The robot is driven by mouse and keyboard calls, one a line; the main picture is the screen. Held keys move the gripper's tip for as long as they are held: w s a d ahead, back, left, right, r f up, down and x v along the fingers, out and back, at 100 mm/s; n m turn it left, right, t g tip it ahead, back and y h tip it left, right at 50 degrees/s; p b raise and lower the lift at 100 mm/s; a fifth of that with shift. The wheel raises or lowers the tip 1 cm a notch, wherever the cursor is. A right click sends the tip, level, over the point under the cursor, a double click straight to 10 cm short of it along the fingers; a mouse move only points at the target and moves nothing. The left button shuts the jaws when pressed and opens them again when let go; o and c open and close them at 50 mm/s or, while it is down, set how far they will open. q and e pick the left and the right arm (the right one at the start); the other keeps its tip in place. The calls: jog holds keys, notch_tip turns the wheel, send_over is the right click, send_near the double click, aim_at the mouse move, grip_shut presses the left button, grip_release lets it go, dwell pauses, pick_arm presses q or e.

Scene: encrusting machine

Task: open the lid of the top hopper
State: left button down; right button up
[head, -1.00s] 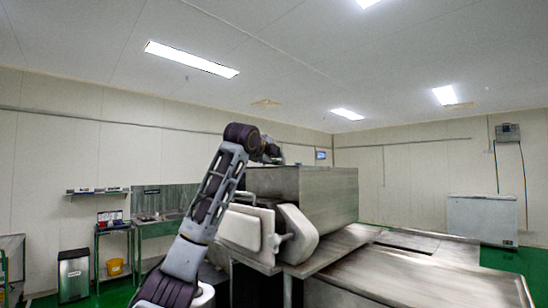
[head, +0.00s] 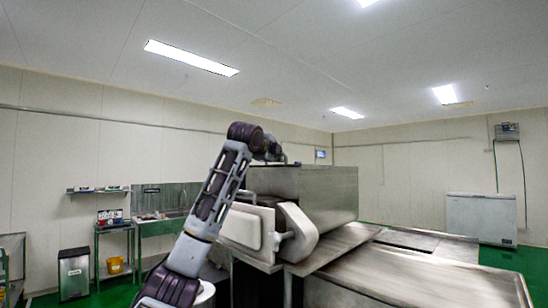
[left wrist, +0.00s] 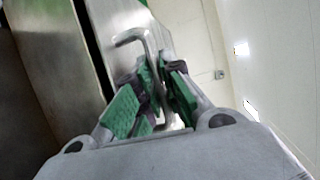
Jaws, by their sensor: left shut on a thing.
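The top hopper (head: 325,192) is a large grey metal box on the machine in the head view. My left arm rises from the lower left, and my left gripper (head: 276,154) is at the hopper's top left edge, small and partly hidden by my wrist. In the left wrist view, my left gripper (left wrist: 162,82) has its green-padded fingers shut on a bent metal handle (left wrist: 130,37). The handle stands off a grey metal surface (left wrist: 118,22), which looks like the lid. The head view does not show clearly whether the lid is raised. My right gripper is not in view.
A pale rounded housing (head: 298,232) and flat panel (head: 243,228) project from the machine's front. Wide metal tables (head: 415,275) extend to the right. A white chest freezer (head: 482,218) stands at the far right wall. A bin (head: 73,274) and sink bench (head: 160,225) are at left.

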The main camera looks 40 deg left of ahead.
pick_arm(q)
jog(key=shift+w+d, duration=0.2)
jog(key=shift+w, duration=2)
jog(key=shift+w+d, duration=0.15)
jog(key=shift+w, duration=2.05)
jog(key=shift+w+d, duration=0.2)
jog(key=shift+w, duration=2)
jog(key=c, duration=1.8)
grip_release()
jog(key=shift+s+d, duration=0.1)
jog(key=shift+s, duration=0.05)
jog(key=shift+v, duration=5.85)
